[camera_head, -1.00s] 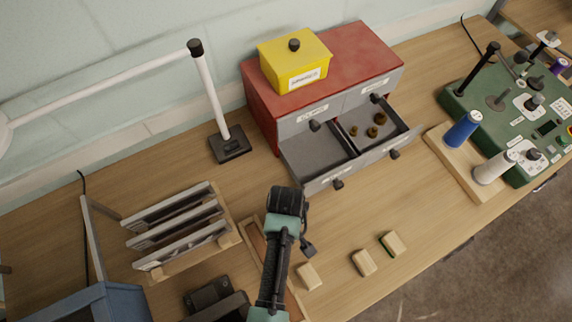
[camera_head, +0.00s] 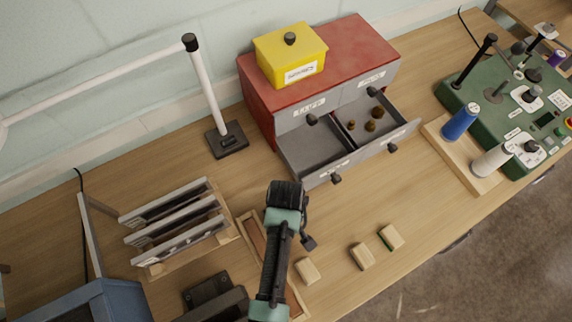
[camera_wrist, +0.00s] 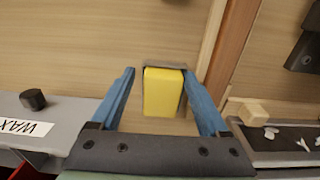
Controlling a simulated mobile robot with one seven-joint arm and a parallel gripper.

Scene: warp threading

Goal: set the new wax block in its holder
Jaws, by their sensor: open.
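A yellow wax block (camera_wrist: 162,92) shows in the wrist view, sitting in or against a small grey holder (camera_wrist: 150,68) on the wooden tabletop. The holder's grey rim shows along the block's far edge and right side; how deep the block sits, I cannot tell. My gripper (camera_wrist: 159,74) is open, with one blue finger on each side of the block. A gap shows at the left finger; the right finger is very close to the block. In the head view my arm hides the block and holder, and my gripper (camera_head: 306,242) shows only in part.
Two open drawers (camera_head: 311,161) jut from the red cabinet (camera_head: 262,100); one holds small brass-coloured pieces. A yellow box (camera_head: 291,55) stands on top. Three pale blocks (camera_head: 362,257) lie near the front edge. A rack of framed panels (camera_head: 180,222) stands left of my arm.

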